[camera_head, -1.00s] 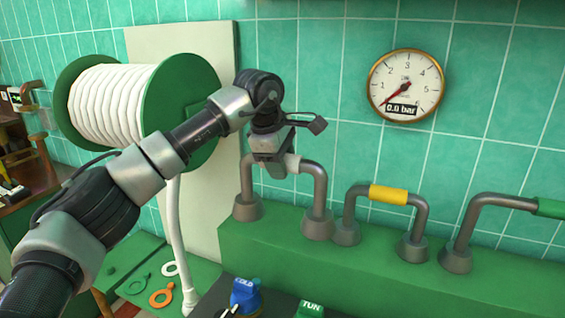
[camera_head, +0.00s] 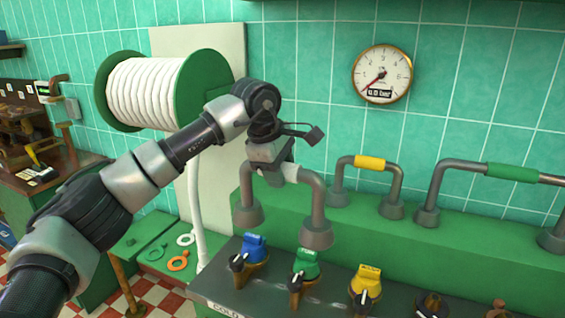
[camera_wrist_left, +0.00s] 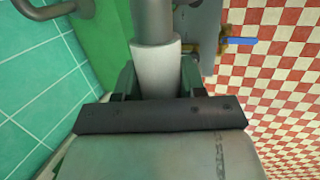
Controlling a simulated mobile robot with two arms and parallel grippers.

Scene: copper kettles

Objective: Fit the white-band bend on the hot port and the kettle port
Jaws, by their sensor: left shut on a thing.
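The white-band bend is a grey U-shaped pipe (camera_head: 313,190) with a white band (camera_head: 290,172) and a wide collar on each downward end. My left gripper (camera_head: 272,165) is shut on its white band, which also shows between the fingers in the left wrist view (camera_wrist_left: 156,68). The bend hangs upright, its collars in front of the green ledge (camera_head: 440,245) in the head view and apparently clear of it. I cannot tell which ports are the hot port and the kettle port. My right gripper is out of view.
A yellow-band bend (camera_head: 370,162) and a green-band bend (camera_head: 512,172) stand on the ledge to the right. Blue (camera_head: 254,247), green (camera_head: 306,263) and yellow (camera_head: 367,282) valves stand on the panel below. A hose reel (camera_head: 160,92) and a gauge (camera_head: 382,74) are behind.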

